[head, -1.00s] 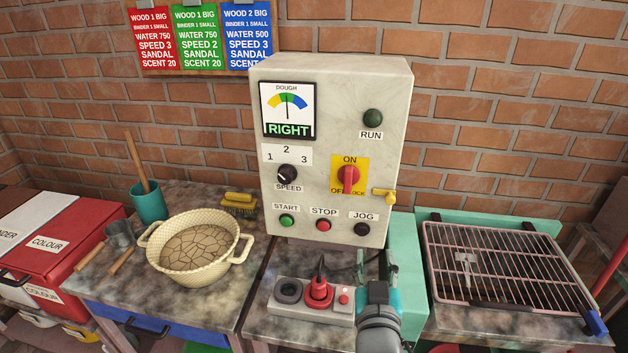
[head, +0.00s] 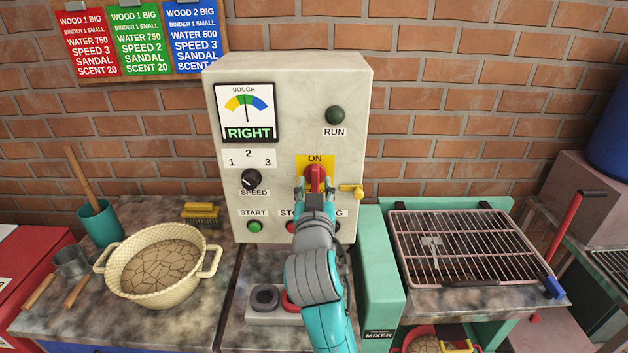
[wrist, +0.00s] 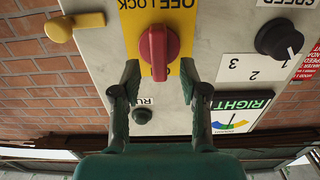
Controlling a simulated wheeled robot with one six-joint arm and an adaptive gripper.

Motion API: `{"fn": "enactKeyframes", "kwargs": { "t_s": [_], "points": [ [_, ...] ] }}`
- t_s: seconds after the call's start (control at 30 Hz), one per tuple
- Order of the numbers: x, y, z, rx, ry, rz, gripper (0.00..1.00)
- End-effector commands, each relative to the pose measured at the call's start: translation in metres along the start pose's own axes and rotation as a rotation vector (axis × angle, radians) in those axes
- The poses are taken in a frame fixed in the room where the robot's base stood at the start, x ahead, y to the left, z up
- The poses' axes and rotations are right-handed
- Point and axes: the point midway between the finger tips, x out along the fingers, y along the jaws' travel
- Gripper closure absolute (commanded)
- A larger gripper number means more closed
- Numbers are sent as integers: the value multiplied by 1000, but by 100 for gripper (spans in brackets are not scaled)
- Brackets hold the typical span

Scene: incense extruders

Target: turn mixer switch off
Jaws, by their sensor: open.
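The mixer switch is a red rotary handle (head: 316,173) on a yellow plate (head: 302,164) on the front of the pale control box (head: 355,90). Its handle is upright, toward ON. In the wrist view, which is upside down, the red handle (wrist: 158,48) stands out from the yellow plate (wrist: 128,22) marked OFF LOCK. My gripper (head: 315,186) is open in front of the switch's lower part. In the wrist view, my gripper's fingertips (wrist: 159,74) are spread to either side of the handle's end, with no clear contact. My arm hides much of STOP and JOG.
A yellow padlock-like piece (head: 352,191) sticks out right of the switch. The SPEED knob (head: 251,179), the START button (head: 255,226) and the dark RUN lamp (head: 335,115) are nearby. A dough pot (head: 190,282) stands left, a wire rack (head: 470,245) right.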

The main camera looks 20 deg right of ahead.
Motion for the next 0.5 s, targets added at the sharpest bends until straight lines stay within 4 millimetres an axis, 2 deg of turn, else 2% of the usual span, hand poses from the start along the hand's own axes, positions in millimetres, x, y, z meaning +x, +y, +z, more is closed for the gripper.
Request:
{"fn": "enactKeyframes", "kwargs": {
  "t_s": [0.2, 0.5],
  "points": [
    [23, 0, 0, 0, 0, 0, 56],
    [28, 0, 0, 0, 0, -1, 56]
  ]
}}
